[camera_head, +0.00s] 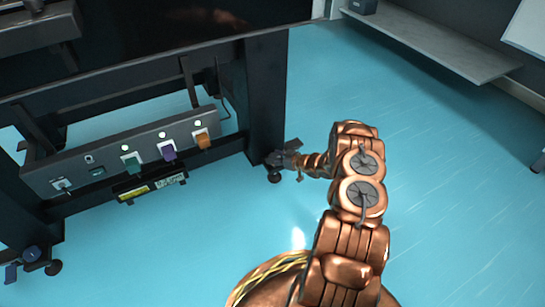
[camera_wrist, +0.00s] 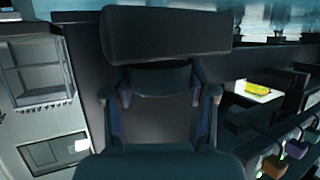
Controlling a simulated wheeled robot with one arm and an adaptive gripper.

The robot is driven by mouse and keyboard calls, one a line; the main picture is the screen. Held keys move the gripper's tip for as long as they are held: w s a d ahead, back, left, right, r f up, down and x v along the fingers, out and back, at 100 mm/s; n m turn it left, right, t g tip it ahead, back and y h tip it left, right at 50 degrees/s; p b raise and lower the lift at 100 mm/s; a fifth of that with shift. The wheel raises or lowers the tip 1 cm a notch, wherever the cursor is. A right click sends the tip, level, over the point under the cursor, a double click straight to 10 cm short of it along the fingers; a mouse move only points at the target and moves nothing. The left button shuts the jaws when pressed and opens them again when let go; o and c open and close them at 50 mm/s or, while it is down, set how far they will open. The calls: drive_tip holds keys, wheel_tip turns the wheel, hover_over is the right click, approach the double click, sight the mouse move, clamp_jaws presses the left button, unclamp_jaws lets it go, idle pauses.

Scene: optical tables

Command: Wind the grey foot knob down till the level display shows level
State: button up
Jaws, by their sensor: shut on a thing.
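My gripper (camera_head: 287,160) is at the foot of the table's near right leg, low above the floor. In the wrist view my gripper (camera_wrist: 161,98) has its two fingers on either side of a dark grey piece, the grey foot knob (camera_wrist: 160,78), and is shut on it. A wide dark block shows just beyond it. In the head view the knob is mostly hidden by the gripper. A black box with a yellow strip, seemingly the level display (camera_head: 135,192), hangs under the table's front panel; its yellow part also shows in the wrist view (camera_wrist: 257,88). Its reading is too small to tell.
The front panel (camera_head: 45,180) carries green, purple and orange pieces with lit dots above. A blue foot knob (camera_head: 32,254) is at the left leg. The dark table leg (camera_head: 264,95) stands right beside my gripper. The blue floor (camera_head: 450,190) is clear to the right.

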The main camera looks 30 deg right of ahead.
drive_tip(key=shift+n+g+y+b, duration=0.3)
drive_tip(key=shift+n+y+b, duration=0.05)
drive_tip(key=shift+n+y, duration=0.65)
drive_tip(key=shift+g, duration=0.3)
drive_tip(key=o, duration=1.2)
drive_tip(key=shift+s+d, duration=0.1)
drive_tip(key=v, duration=1.2)
